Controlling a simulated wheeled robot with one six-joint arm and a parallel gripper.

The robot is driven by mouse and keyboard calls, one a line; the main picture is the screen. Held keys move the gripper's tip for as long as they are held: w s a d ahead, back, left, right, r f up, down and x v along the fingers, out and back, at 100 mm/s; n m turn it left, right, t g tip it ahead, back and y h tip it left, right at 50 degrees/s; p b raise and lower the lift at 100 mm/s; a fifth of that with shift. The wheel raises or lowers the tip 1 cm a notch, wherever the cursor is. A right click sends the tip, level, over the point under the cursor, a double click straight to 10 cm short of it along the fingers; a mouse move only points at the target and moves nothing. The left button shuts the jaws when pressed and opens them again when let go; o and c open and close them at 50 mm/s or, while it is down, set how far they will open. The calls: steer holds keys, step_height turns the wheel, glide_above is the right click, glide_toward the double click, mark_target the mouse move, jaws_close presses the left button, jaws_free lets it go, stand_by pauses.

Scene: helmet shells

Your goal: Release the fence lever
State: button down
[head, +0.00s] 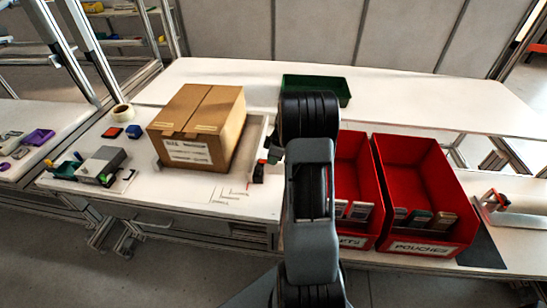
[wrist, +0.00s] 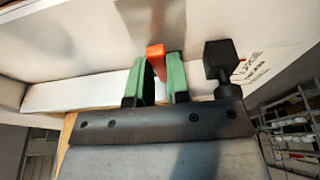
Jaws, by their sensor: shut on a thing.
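The fence lever shows in the wrist view as an orange tip (wrist: 155,50) between the two green fingers of my gripper (wrist: 157,70). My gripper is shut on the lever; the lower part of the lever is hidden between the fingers. In the head view a small red-orange part (head: 262,161) sits above a dark block (head: 258,174), at the right end of the pale fence around the cardboard box (head: 200,120). My arm hides most of the gripper there. Whether the lever is locked or released cannot be told.
Two red bins (head: 425,160) stand to the right of my arm, and a green tray (head: 330,84) lies behind it. A tape roll (head: 122,112), a blue block (head: 133,131) and a grey device (head: 101,163) lie left of the box. The rear table is mostly clear.

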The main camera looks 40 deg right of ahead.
mark_target(265, 160)
steer(key=g+h+p, duration=0.1)
steer(key=w+a+r+g+h+p, duration=0.1)
steer(key=shift+r+h, duration=0.3)
steer(key=shift+w+a+r+g+h+p, duration=0.15)
steer(key=shift+w+a+g+h+p, duration=0.1)
steer(key=shift+g+h, duration=0.4)
steer(key=shift+w+a+r+g+h+p, duration=0.15)
steer(key=shift+g+h+p, duration=0.1)
steer(key=shift+g+h, duration=0.35)
steer(key=shift+w+a+r+g+h+p, duration=0.15)
steer(key=shift+w+a+g+h+p, duration=0.1)
steer(key=shift+g+h, duration=0.35)
steer(key=c, duration=1.1)
jaws_free()
steer(key=b+v, duration=0.1)
steer(key=v, duration=1.2)
steer(key=shift+w+a+r, duration=0.15)
steer(key=shift+w+r, duration=0.1)
steer(key=shift+r, duration=0.05)
